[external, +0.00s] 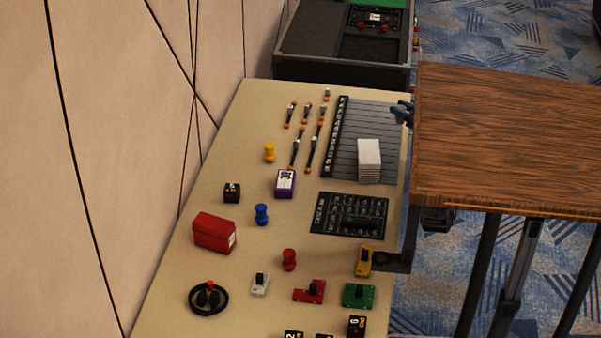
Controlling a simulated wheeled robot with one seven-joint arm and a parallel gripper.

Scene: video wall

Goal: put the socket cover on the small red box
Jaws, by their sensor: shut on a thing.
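The small red box (214,232) sits on the left side of the long beige table, its white-marked end facing right. A stack of white square pieces (369,160) stands on a grey slatted panel near the table's right edge. They may be socket covers, but I cannot tell for sure. No clear gripper shows in the external view. A small dark shape at the table's right edge is partly hidden by a wooden top, and I cannot identify it. What my gripper holds is hidden.
A purple box (286,186), a black cube (232,193), a blue knob (262,215) and a red knob (289,260) stand around the red box. A black ring (191,304) lies in front. A wooden top (510,135) blocks the right side. Bare table lies between the pieces.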

